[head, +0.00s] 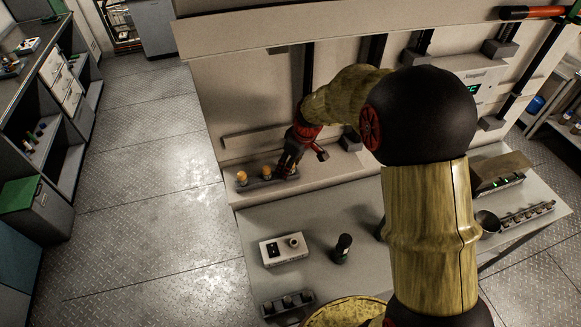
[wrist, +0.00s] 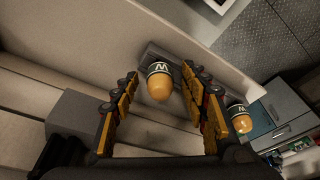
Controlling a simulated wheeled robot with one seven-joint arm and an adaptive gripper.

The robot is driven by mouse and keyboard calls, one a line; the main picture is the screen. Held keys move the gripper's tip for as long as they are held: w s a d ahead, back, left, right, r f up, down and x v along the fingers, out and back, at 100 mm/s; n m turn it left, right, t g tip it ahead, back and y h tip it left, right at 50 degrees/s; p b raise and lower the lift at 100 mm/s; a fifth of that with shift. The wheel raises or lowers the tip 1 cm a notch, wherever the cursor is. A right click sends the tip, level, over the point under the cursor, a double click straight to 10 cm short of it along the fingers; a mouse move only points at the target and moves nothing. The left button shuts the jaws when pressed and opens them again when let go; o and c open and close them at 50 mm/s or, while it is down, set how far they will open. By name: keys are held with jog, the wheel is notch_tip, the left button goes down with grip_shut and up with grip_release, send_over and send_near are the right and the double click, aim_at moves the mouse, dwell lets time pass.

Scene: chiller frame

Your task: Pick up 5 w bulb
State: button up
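Two orange bulbs, one at the left end (head: 242,177) and one nearer my gripper (head: 266,172), stand in a grey holder (head: 256,184) on the ledge in the head view. My gripper (head: 287,168) is just right of them, pointing down at the holder. In the wrist view a bulb with a dark band marked "W" (wrist: 159,84) shows between my open fingers, with gaps on both sides. A second banded bulb (wrist: 238,119) is outside the right finger. The wattage number is not readable. My gripper partly hides the holder's right end.
A pale back panel (head: 255,95) rises behind the ledge. A white switch box (head: 284,249) and a dark bottle-like object (head: 342,248) stand on the bench in front. A black pan (head: 487,222) lies right. Floor at left is clear.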

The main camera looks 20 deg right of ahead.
jog(key=shift+c, duration=1.1)
jog(key=c, duration=0.8)
